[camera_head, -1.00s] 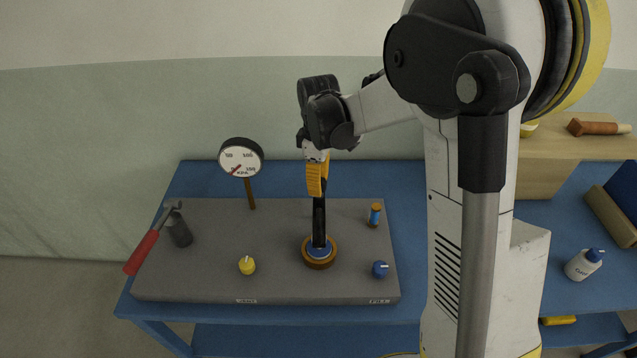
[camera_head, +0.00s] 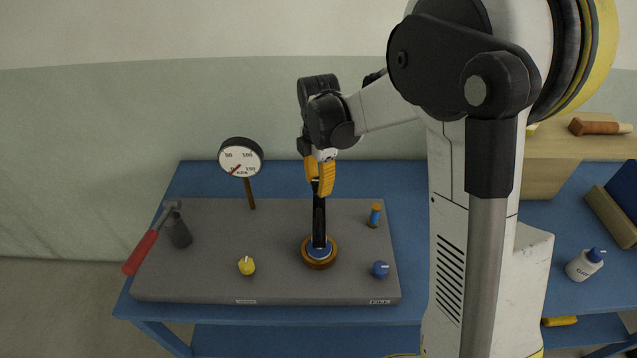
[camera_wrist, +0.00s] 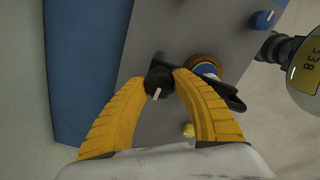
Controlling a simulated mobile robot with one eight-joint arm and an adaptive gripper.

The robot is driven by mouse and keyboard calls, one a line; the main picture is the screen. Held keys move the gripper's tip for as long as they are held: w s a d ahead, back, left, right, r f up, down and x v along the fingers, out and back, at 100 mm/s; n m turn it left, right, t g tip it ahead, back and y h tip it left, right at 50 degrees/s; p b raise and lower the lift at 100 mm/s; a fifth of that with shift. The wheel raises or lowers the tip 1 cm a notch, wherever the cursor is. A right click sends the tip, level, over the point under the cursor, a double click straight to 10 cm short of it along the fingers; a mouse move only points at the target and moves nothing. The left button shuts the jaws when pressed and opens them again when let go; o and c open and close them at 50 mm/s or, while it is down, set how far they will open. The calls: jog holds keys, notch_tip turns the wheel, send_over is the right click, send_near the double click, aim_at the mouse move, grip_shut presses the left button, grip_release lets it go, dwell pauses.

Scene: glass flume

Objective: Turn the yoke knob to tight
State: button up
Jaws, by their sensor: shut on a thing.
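The black yoke (camera_head: 319,222) stands upright over a round blue and brass fitting (camera_head: 319,254) on the grey board. My gripper (camera_head: 320,186) is at the top of the yoke, pointing down, and hides its knob in the head view. In the wrist view, my yellow fingers (camera_wrist: 160,80) are shut around the black yoke knob (camera_wrist: 157,79), one on each side. The knob's white mark points toward the bottom of that picture. No marking for tight is readable.
The grey board (camera_head: 200,285) also holds a yellow knob (camera_head: 247,266), a blue knob (camera_head: 380,270), an orange and blue post (camera_head: 375,215), a kPa gauge (camera_head: 240,158), a dark bottle (camera_head: 179,232) and a red-handled hammer (camera_head: 141,252).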

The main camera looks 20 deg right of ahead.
aim_at(318, 182)
jog(key=shift+n, duration=0.4)
jog(key=o, duration=1.2)
notch_tip(318, 182, up, 12)
jog(key=shift+s, duration=0.1)
